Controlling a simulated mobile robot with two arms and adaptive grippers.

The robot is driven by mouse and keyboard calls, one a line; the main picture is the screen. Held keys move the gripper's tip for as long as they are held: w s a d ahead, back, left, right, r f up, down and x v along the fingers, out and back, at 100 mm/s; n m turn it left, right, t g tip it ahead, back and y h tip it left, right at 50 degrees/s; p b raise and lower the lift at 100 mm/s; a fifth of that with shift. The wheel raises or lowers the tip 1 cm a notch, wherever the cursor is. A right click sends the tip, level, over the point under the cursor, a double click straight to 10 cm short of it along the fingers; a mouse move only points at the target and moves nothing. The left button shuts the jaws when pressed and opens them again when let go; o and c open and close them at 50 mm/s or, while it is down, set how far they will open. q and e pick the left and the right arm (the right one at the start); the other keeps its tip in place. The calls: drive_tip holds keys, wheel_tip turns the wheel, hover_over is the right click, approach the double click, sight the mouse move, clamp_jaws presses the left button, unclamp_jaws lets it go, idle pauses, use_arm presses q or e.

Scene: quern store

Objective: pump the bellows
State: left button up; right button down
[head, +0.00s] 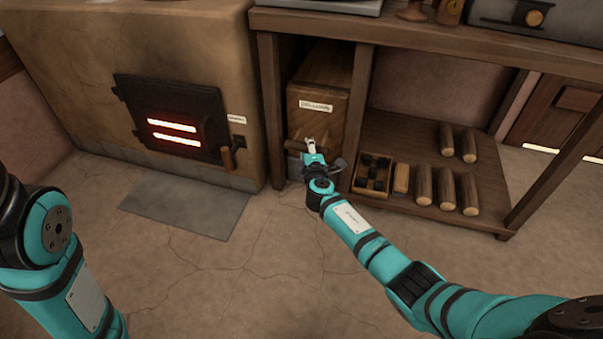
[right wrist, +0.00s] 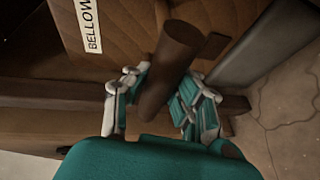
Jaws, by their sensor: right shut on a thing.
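The bellows (head: 319,85) is a brown wooden box labelled "BELLOWS", standing in the left bay under the bench. Its dark round wooden handle (head: 294,145) sticks out low at the front. My right gripper (head: 311,147) is at this handle. In the right wrist view the handle (right wrist: 178,52) runs between the fingers of the gripper (right wrist: 162,84), which is shut on it. The bellows' label (right wrist: 93,27) shows at the upper left there. My left arm comes in at the left of the head view; its gripper is out of the picture.
A stove (head: 140,40) with a glowing, barred door (head: 172,117) stands on the left, a grey floor plate (head: 185,205) before it. The floor in front is clear.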

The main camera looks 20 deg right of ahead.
drive_tip(key=w+d, duration=0.1)
drive_tip(key=w, duration=0.1)
drive_tip(key=shift+w+d+b, duration=0.3)
drive_tip(key=shift+d+b, duration=0.1)
drive_tip(key=c, duration=1.1)
unclamp_jaws()
drive_tip(key=shift+o, duration=0.2)
drive_tip(key=shift+s, duration=0.15)
drive_tip(key=v, duration=1.1)
drive_tip(key=shift+s+r, duration=0.2)
drive_tip(key=shift+s, duration=0.15)
drive_tip(key=shift+a, duration=0.15)
